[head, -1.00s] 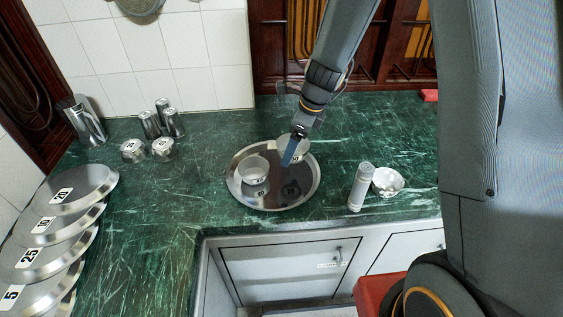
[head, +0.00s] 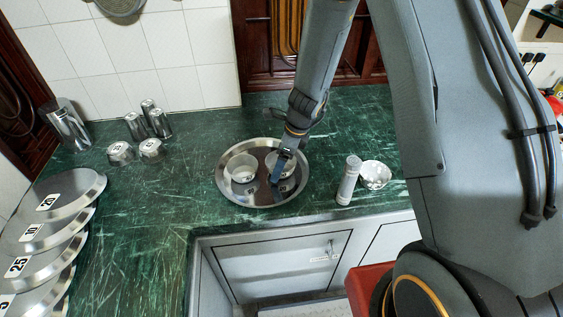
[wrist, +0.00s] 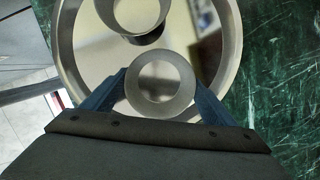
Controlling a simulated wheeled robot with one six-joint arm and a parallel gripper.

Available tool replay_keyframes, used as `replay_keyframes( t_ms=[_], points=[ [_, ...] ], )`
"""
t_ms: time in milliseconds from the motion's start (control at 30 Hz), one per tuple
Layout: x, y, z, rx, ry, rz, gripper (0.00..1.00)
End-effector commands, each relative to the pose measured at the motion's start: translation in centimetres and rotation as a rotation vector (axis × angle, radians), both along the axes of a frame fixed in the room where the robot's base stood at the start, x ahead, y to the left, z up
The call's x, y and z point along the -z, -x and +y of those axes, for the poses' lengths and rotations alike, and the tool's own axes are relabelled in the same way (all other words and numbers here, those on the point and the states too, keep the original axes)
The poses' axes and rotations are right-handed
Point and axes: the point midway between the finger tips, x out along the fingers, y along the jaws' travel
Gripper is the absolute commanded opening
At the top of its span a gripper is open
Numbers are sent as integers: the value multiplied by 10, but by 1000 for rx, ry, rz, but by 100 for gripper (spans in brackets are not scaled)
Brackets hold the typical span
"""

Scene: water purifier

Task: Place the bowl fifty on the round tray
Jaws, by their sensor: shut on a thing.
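The round tray (head: 262,203) is a shiny metal disc on the green counter, and it also shows in the wrist view (wrist: 82,62). My gripper (head: 279,165) is over the right half of the tray, with its blue fingers pointing down. In the wrist view my gripper (wrist: 160,84) is shut on a small pale bowl, the bowl fifty (wrist: 160,108), held by its two sides. It is low over the tray and roughly level; I cannot tell whether it touches. In the head view the finger partly covers this bowl (head: 289,163). Another bowl (head: 242,168) stands on the tray's left half.
A grey cylinder (head: 348,180) and a white bowl (head: 375,175) stand right of the tray. Upturned small bowls (head: 151,150) and metal cups (head: 159,123) are at the back left. Numbered plates (head: 60,197) line the left side. The counter between is clear.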

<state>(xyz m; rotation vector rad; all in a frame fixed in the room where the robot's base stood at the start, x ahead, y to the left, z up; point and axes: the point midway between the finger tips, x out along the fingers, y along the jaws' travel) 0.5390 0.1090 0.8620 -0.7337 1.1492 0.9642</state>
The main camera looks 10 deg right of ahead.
Motion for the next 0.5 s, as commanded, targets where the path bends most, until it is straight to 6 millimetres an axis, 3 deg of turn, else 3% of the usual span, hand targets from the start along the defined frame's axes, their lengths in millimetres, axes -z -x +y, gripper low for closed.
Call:
replay_keyframes(
  t_ms=[67,100,200,500],
  points=[
    [3,0,0,0,0,0,57],
    [3,0,0,0,0,0,83],
    [2,0,0,0,0,0,98],
    [2,0,0,0,0,0,98]
  ],
)
